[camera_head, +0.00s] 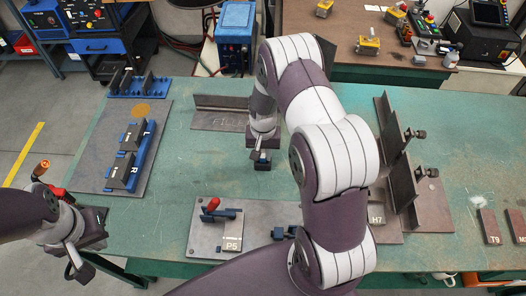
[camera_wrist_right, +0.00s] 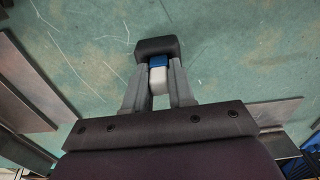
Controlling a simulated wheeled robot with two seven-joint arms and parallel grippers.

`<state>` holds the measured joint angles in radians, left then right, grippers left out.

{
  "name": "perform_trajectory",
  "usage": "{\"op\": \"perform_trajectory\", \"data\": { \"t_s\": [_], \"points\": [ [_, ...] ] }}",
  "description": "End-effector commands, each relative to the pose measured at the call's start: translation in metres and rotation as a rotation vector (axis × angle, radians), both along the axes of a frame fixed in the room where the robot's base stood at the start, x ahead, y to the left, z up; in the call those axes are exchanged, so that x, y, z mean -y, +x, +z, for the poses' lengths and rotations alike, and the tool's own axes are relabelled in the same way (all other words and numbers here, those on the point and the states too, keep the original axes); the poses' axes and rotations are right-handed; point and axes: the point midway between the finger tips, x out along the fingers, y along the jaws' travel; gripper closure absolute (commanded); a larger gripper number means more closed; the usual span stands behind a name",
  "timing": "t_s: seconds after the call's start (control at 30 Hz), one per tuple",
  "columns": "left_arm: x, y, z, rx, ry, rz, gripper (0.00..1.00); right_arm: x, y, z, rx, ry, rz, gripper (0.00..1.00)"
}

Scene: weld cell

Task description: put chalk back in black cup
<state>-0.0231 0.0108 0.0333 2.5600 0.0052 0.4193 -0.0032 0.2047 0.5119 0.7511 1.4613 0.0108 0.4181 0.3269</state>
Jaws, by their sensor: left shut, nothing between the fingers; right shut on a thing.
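My right gripper (camera_head: 262,155) is over the middle of the green table, in front of the FILLET plate. In the right wrist view its two fingers (camera_wrist_right: 159,95) are shut on the chalk (camera_wrist_right: 158,80), a short white piece with a blue part at its far end. The black cup (camera_wrist_right: 157,47), a small dark block shape, is right at the blue end; it also shows under the gripper in the head view (camera_head: 263,166). I cannot tell how far the chalk is inside it. My left gripper (camera_head: 98,228) is shut and empty at the table's left edge.
A FILLET plate with an upright (camera_head: 215,121) lies behind the right gripper. A grey plate with blue fixtures (camera_head: 97,175) is at left, a P5 plate with a red-handled clamp (camera_head: 203,240) in front. Tall angle plates (camera_head: 397,165) stand right. Table between is clear.

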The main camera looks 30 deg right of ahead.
Motion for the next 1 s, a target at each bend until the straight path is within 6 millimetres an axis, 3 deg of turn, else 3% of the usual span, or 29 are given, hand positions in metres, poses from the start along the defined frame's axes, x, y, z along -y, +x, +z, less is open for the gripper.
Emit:
{"op": "perform_trajectory", "data": {
  "t_s": [0.03,0.1,0.47,0.8,1.0],
  "points": [
    [0.000,0.000,0.000,0.000,0.000,0.000,1.00,0.000,0.000,0.000,0.000,0.000,0.000,0.69],
    [0.000,0.000,0.000,0.000,0.000,0.000,1.00,0.000,0.000,0.000,0.000,0.000,0.000,0.47],
    [0.000,0.000,-0.001,0.000,0.000,0.000,1.00,0.000,0.001,0.006,0.002,0.000,0.000,0.46],
    [0.000,0.000,-0.008,0.000,0.000,0.000,1.00,0.001,0.001,0.091,0.005,-0.001,0.000,0.46],
    [0.000,0.000,-0.010,0.000,0.000,0.000,1.00,0.001,0.000,0.122,0.001,-0.001,0.000,0.46]
  ]
}}
